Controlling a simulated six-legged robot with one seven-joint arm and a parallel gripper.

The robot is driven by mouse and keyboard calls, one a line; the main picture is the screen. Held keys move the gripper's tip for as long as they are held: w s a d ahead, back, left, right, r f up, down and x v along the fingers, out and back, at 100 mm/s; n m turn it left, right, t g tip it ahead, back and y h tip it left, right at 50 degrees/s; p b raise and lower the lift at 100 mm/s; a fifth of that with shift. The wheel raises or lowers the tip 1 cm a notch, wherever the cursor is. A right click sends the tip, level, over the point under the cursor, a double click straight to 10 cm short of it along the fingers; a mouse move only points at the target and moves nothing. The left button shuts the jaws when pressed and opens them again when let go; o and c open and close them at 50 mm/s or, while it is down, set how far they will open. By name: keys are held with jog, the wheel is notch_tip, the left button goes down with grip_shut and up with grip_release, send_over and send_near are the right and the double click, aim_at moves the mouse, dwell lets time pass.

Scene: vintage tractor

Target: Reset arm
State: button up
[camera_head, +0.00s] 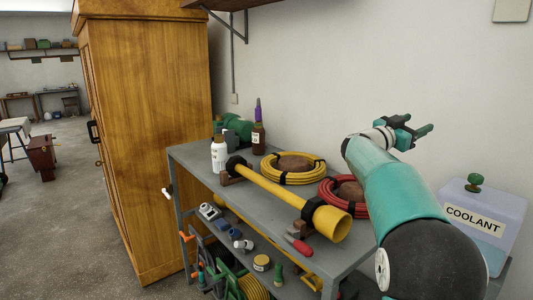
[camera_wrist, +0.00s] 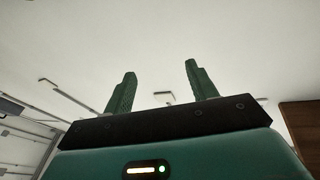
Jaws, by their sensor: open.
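My gripper (camera_head: 424,131) is raised at the right of the head view, above the grey bench and in front of the white wall. My teal arm runs up to it from the lower right. In the wrist view the two green fingers of my gripper (camera_wrist: 160,88) stand well apart with nothing between them. My gripper is apart from all objects and holds nothing.
A coolant container (camera_head: 487,208) stands right, close to my arm. A wooden cabinet (camera_head: 150,130) stands left.

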jog(key=s+a+r+n+t+y, duration=0.2)
jog(key=a+n+t+y, duration=0.3)
jog(key=a, duration=0.1)
jog(key=s+a+r+n+t+y, duration=0.1)
jog(key=a+r+n+t+y, duration=0.1)
jog(key=a+n+t+y, duration=0.3)
jog(key=s+a+f+n+g+y, duration=0.2)
jog(key=s+a+f+n+y, duration=0.3)
jog(key=s+a+y, duration=0.4)
jog(key=s+a+f+g, duration=0.2)
jog(key=s+f+g, duration=0.3)
jog(key=s+f, duration=0.7)
jog(key=s+a+f+g, duration=0.3)
jog(key=s+f+g, duration=0.2)
jog(key=s+f, duration=0.8)
jog(key=s, duration=0.4)
jog(key=shift+s+a, duration=0.25)
jog(key=shift+s, duration=0.05)
jog(key=shift+c, duration=0.3)
jog(key=c, duration=0.3)
jog(key=shift+c, duration=0.5)
